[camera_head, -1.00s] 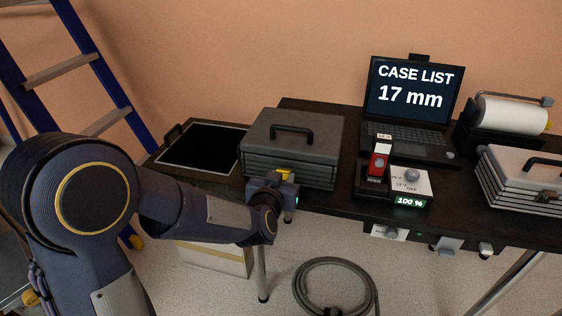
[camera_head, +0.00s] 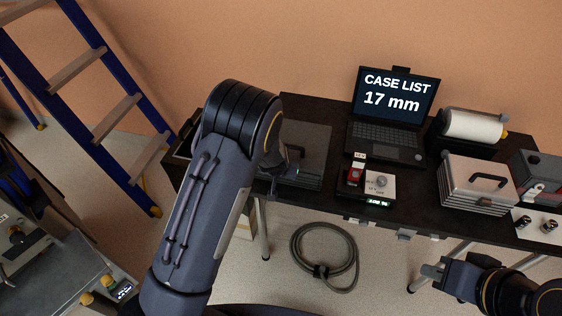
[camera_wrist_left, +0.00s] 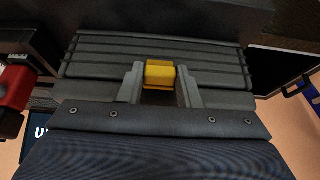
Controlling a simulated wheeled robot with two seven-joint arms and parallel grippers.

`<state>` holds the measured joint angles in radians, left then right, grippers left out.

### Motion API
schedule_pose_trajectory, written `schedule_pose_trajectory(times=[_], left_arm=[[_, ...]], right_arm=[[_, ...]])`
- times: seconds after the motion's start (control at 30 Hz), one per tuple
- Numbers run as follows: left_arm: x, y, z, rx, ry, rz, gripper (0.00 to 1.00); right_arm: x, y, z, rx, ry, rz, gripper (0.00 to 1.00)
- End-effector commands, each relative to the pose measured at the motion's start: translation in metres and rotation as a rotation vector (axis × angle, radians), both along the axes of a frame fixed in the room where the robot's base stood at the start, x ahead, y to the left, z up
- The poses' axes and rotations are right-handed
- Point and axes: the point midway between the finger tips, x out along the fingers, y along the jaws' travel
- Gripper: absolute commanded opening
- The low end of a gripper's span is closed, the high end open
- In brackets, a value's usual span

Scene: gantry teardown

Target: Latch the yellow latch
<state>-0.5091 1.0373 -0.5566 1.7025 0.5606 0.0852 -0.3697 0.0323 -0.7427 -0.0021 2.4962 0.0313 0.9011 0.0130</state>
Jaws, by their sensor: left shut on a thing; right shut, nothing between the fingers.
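The yellow latch (camera_wrist_left: 160,72) shows in the left wrist view against the ribbed front of the dark grey case (camera_wrist_left: 215,62). My left gripper (camera_wrist_left: 160,84) is shut on it, one finger on each side. Whether the latch is fastened cannot be told. In the head view the dark case (camera_head: 312,143) stands on the left part of the black table, partly covered by my left arm; the latch and left fingertips are hidden there. My right gripper (camera_head: 432,276) is shut and empty, low in front of the table's right part.
A red and white device (camera_head: 380,186), a laptop (camera_head: 395,105) and a light grey case (camera_head: 476,185) stand right of the dark case. A paper roll (camera_head: 472,125) is behind. A coiled hose (camera_head: 325,280) lies on the floor. A blue ladder (camera_head: 115,110) leans at left.

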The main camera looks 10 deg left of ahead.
Motion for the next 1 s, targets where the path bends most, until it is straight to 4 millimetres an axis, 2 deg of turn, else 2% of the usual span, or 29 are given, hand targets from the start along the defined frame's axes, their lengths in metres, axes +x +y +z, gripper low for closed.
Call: schedule_pose_trajectory(times=[0.03,0.3,0.97,1.0], left_arm=[[0.002,0.000,0.008,0.004,0.033,-0.002,0.08],[0.010,0.000,0.006,0.007,0.172,0.000,0.08],[0.012,0.000,0.004,0.008,0.233,0.000,0.08],[0.012,0.000,0.004,0.008,0.233,0.000,0.32]], right_arm=[[0.000,0.000,0.016,0.000,0.000,0.000,0.00],[0.000,0.000,0.035,0.000,0.000,0.000,0.00],[0.000,0.000,0.040,0.000,0.000,0.000,0.00],[0.000,0.000,0.040,0.000,0.000,0.000,0.00]])
